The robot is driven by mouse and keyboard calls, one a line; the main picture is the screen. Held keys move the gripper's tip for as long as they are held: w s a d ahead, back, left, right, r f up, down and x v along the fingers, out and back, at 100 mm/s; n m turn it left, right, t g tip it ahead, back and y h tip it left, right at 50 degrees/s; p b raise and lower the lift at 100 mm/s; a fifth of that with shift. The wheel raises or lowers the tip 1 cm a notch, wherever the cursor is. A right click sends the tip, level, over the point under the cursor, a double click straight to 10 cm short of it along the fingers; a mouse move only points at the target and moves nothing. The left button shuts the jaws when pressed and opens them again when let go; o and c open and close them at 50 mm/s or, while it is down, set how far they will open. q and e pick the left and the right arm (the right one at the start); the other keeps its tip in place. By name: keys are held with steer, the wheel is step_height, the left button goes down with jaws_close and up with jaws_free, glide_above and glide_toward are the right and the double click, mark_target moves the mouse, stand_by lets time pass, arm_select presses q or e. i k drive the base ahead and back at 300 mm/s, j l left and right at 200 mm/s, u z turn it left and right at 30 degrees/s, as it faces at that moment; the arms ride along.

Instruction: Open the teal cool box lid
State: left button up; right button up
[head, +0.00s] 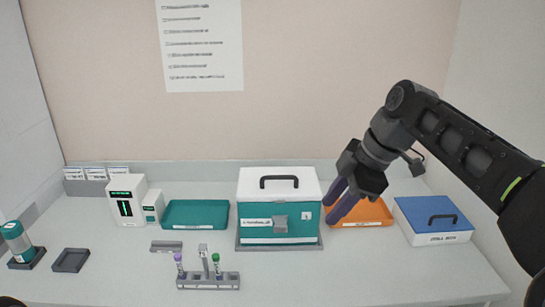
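The teal cool box (255,221) stands at the middle of the bench, on a grey base. Its white lid (298,187) lies shut on top, with a dark handle (279,182) in the middle. A grey latch-like piece (280,223) shows on the front face. My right gripper (327,211) is just right of the box, in front of the orange tray. Its two purple fingers are spread apart with nothing seen between them, pointing down and left. I cannot tell whether it touches the box. My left gripper is not in view.
A teal tray (195,214) and white devices (128,200) stand left of the box. An orange tray (372,214) and a blue-lidded box (434,219) stand right. A tube rack (208,281) with capped tubes sits in front. The front right bench is clear.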

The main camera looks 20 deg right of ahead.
mark_target(276, 185)
steer(key=i, duration=0.85)
